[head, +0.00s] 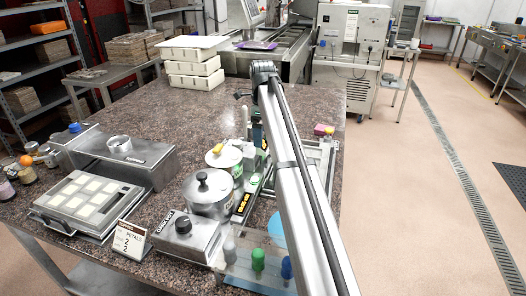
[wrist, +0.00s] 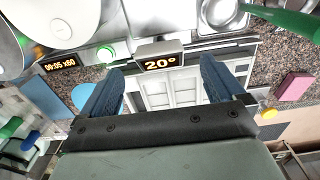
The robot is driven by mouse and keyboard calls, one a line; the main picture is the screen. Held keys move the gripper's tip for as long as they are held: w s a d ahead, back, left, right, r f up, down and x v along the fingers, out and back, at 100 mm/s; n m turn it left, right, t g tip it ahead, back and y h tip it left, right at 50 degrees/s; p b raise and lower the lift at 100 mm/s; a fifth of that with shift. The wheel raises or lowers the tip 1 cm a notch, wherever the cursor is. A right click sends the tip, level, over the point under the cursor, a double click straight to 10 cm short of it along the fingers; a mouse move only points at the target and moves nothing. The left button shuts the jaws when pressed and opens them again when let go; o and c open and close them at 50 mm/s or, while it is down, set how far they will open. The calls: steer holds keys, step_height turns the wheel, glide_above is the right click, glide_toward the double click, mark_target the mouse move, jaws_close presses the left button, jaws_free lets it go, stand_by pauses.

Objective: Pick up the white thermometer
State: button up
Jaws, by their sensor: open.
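A pale box with a lit 20° readout (wrist: 160,62), which looks like the white thermometer, shows in the wrist view, just beyond my fingertips. My gripper (wrist: 162,78) is open, with its two blue fingers apart, one on each side of the box's near edge. Nothing is held between the fingers. A white panelled tray or mould (wrist: 172,92) lies below and between them. I cannot tell whether a finger touches the box.
Lidded metal pots (head: 208,190) and a grey control box (head: 184,238) stand left of my arm. A mould tray (head: 88,202) lies at the far left. In the wrist view, a pink block (wrist: 294,86) lies right, and a 09:35 display (wrist: 60,66) is at left.

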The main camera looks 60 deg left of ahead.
mark_target(263, 151)
steer(key=shift+w+d+f, duration=0.1)
steer(key=shift+f, duration=4.05)
steer(key=c, duration=1.1)
steer(key=shift+o, duration=0.2)
steer(key=shift+r, duration=0.15)
